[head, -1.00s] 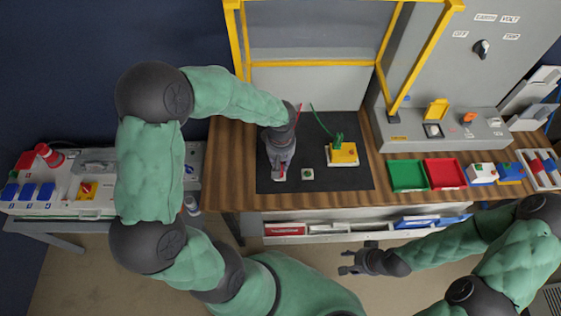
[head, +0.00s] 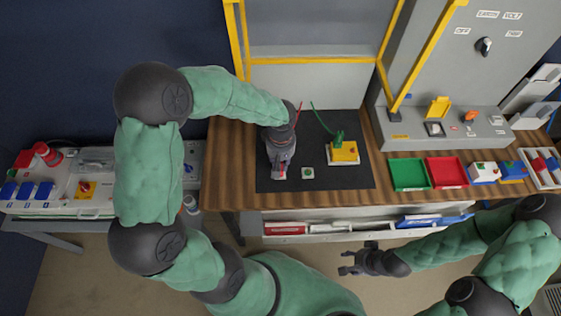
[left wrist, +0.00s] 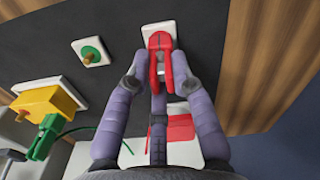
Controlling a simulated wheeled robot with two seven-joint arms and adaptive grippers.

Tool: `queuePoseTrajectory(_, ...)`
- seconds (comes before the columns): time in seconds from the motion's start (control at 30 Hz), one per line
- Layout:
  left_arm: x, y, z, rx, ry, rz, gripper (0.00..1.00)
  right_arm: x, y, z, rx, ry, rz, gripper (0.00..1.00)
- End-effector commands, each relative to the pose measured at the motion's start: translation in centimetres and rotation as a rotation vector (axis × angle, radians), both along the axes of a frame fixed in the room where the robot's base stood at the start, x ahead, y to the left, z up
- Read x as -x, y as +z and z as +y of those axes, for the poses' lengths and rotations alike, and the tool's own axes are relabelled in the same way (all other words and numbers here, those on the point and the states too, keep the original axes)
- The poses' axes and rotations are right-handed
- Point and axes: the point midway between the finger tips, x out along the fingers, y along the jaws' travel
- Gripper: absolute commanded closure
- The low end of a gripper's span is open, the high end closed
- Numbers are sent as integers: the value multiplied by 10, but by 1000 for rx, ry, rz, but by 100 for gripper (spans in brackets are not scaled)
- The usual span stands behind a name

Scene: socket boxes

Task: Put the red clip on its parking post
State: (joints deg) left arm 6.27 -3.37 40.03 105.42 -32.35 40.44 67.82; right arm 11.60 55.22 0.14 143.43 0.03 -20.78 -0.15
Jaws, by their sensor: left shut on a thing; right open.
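The red clip (left wrist: 160,50) is between the fingertips of my left gripper (left wrist: 161,82) in the left wrist view. Its front end lies over a white square plate (left wrist: 167,27) on the dark mat; any post there is hidden by the clip. I cannot tell whether the clip is seated. In the head view my left gripper (head: 279,173) points down at the mat's front left, and red shows at its tip. Beside it is a white plate with a green ring and a brass-coloured post (left wrist: 90,54). My right gripper (head: 352,262) is open and empty, in front of the bench.
A yellow box (head: 343,153) with a green clip (head: 338,138) stands right of my left gripper on the mat (head: 325,120). A red part on white (left wrist: 180,127) is partly hidden behind my fingers. Green (head: 408,175) and red (head: 446,173) trays lie further right. A yellow frame (head: 240,45) rises behind.

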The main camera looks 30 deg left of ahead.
Motion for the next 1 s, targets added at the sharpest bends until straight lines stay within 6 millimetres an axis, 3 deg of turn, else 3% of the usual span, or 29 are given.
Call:
queuePoseTrajectory(0.27,0,-2,0,0,0,0,100,0,-3,0,0,0,0,51)
queuePoseTrajectory(0.3,0,-2,0,0,0,0,65,0,-3,0,0,0,0,51)
queuePoseTrajectory(0.37,0,-2,0,0,0,0,48,0,-3,0,0,0,0,51)
queuePoseTrajectory(0.77,0,1,0,0,0,-1,48,0,-3,0,0,0,0,51)
queuePoseTrajectory(1.0,-2,36,0,0,0,-6,48,0,-3,0,0,0,0,51)
